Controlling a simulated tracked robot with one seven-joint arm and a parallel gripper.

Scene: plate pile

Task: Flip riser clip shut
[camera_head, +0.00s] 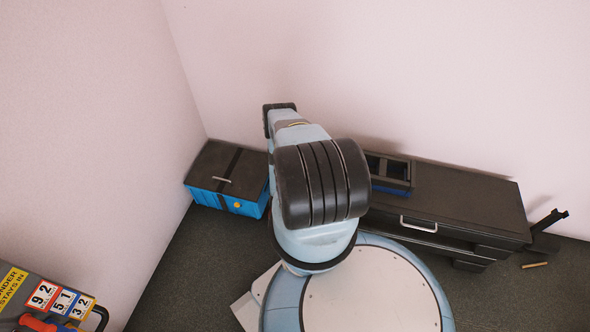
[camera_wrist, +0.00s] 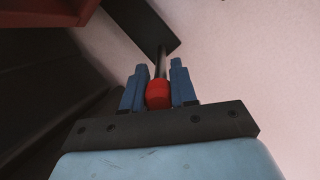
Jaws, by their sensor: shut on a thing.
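In the wrist view, my gripper (camera_wrist: 158,68) has its two blue fingers on either side of a red knob (camera_wrist: 158,94) and is shut on it. A dark rod (camera_wrist: 160,62) runs up from the knob to a flat black plate (camera_wrist: 150,28). I cannot tell for sure whether this knob and rod belong to the riser clip. In the head view my arm hides the gripper and what it holds.
A blue box with a dark lid (camera_head: 229,170) stands in the corner. A low dark cabinet (camera_head: 465,197) is along the wall, with a dark-and-blue tray (camera_head: 391,172) on it. A black stand (camera_head: 546,222) is at right. A panel with number cards (camera_head: 60,303) is lower left.

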